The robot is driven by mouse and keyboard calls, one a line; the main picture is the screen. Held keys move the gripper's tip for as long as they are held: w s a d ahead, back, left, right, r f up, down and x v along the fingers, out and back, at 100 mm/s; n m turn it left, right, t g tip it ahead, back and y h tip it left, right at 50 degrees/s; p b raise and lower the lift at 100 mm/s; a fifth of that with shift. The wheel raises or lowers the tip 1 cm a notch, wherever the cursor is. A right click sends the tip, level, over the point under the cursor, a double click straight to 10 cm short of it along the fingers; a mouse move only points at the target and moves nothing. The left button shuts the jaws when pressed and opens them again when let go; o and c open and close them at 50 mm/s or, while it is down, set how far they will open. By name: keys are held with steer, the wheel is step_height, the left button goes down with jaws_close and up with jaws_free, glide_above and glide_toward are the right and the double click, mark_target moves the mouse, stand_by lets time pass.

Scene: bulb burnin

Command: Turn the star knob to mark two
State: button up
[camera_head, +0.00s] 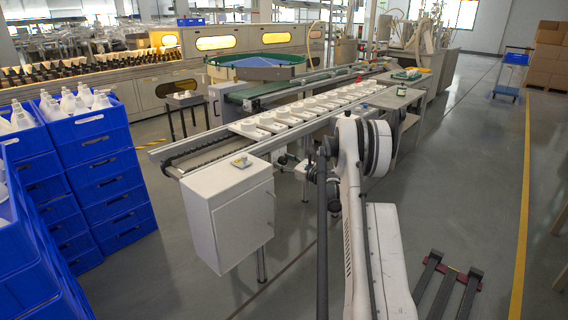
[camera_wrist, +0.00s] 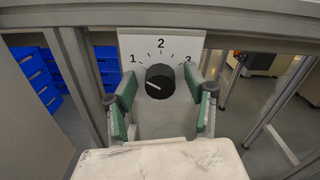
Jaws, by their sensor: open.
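A black round knob (camera_wrist: 160,82) sits on the front of a white dial plate (camera_wrist: 160,46) marked 1, 2 and 3 in the wrist view. Mark 2 is at the top, 1 at the left and 3 at the right. The knob's white pointer line is toward the left, slightly below level, on the side of mark 1. My gripper (camera_wrist: 162,88) is open, with one green-padded finger on each side of the knob. I see gaps beside the knob; its depth between the fingers is hard to judge. I cannot make out the knob in the head view.
A grey metal rail (camera_wrist: 250,22) runs just above the dial plate. In the head view, a conveyor (camera_head: 225,150) carries several white pieces beside my arm. A white cabinet (camera_head: 228,210) stands at its near end, and blue crates (camera_head: 115,190) are stacked at left.

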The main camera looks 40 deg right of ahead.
steer(key=c, duration=1.2)
steer(key=shift+o, duration=0.2)
steer(key=m, duration=0.5)
steer(key=shift+m, duration=0.4)
steer(key=m, duration=0.5)
steer(key=shift+m, duration=0.4)
steer(key=o, duration=1.2)
steer(key=shift+c, duration=0.2)
